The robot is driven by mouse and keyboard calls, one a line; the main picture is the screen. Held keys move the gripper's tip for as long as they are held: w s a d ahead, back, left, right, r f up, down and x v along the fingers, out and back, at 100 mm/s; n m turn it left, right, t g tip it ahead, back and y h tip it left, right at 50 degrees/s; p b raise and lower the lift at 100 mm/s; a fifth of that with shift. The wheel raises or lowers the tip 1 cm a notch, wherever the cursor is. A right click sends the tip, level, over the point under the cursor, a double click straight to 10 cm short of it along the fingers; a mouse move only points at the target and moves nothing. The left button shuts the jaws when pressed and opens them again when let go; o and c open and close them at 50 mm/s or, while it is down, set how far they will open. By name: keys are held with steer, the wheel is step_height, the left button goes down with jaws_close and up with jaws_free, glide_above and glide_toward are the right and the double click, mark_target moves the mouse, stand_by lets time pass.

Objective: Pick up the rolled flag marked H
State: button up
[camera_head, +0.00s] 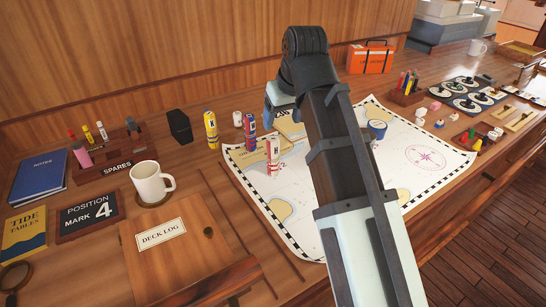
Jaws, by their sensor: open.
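Three small rolled flags stand upright near the middle of the desk. The white and red roll (273,155) stands on the chart, left of my arm, and its small dark letter looks like an H. A yellow and blue roll (211,129) stands left of the chart; its letter is too small to read surely. A blue and red roll (250,131) stands between them, at the chart's left edge. My arm rises across the middle of the picture, right of the rolls.
The chart (405,167) lies under my arm, with a blue tape roll (376,129) on it. A white mug (151,182), a deck log lid (164,235) and a black box (179,125) are left. An orange case (371,57) stands behind.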

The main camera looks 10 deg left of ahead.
mark_target(273, 147)
steer(key=shift+x, duration=6.85)
steer(key=shift+s, duration=0.2)
steer(key=c, duration=1.1)
